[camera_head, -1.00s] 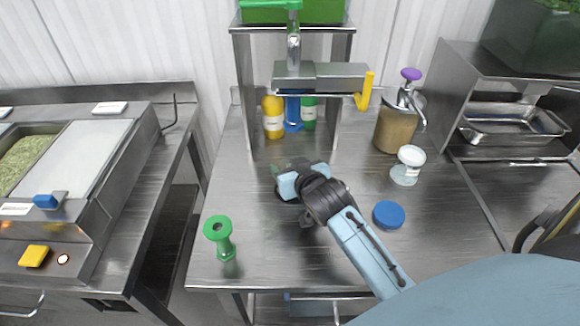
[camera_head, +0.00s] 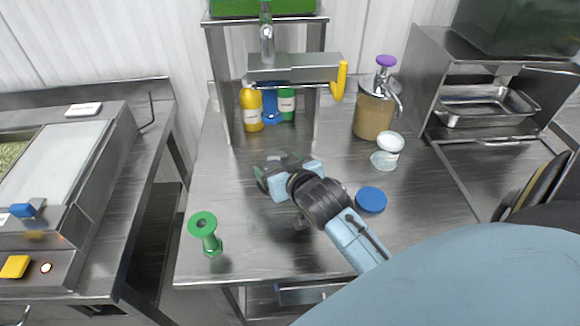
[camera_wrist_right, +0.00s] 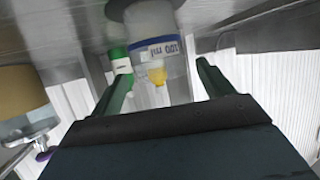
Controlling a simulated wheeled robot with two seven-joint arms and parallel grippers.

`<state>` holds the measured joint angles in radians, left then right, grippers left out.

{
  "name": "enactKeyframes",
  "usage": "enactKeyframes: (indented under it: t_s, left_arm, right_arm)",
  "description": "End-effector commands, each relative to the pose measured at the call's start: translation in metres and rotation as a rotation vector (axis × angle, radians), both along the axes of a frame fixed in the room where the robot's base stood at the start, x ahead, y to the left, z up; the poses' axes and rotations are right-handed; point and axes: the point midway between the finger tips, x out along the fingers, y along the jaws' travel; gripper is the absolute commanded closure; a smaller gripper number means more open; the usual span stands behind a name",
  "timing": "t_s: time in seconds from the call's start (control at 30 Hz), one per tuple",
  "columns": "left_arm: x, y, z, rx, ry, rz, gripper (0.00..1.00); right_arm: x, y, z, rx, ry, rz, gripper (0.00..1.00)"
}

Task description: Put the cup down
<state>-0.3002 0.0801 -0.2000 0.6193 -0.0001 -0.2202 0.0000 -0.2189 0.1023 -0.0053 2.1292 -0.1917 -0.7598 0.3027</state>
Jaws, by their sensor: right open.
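My right gripper (camera_head: 273,166) is over the middle of the steel counter (camera_head: 240,252) in the head view. In the right wrist view its two dark green fingers (camera_wrist_right: 161,62) are apart. A clear cup (camera_wrist_right: 163,78) with a blue band and a "100 ml" label is between them, with visible gaps on its sides. That view is upside down, and the cup's base appears to be at the counter surface. In the head view the cup is hidden by the gripper and wrist, or too small to tell. My left gripper is not in view.
Yellow (camera_head: 251,108), blue and green (camera_head: 287,104) bottles stand behind, under a steel stand. A purple-topped pump jar (camera_head: 374,112), white-topped container (camera_head: 385,158) and blue disc (camera_head: 370,200) are to the right. A green tool (camera_head: 204,232) stands front left.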

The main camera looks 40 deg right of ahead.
Motion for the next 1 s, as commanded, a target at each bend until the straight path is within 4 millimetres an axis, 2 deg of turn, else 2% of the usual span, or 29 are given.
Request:
enactKeyframes:
  t_s: [0.03,0.2,0.4,1.0]
  left_arm:
    - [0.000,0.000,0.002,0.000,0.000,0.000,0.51]
    - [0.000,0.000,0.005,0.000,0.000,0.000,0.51]
    - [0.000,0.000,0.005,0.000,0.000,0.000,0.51]
    - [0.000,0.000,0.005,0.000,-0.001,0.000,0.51]
  right_arm:
    - [-0.011,0.002,0.005,0.001,0.001,0.000,0.20]
    - [-0.042,0.006,0.018,0.002,0.001,-0.001,0.20]
    - [-0.062,0.010,0.026,0.000,0.000,0.000,0.20]
    - [-0.065,0.010,0.028,0.000,0.000,0.000,0.20]
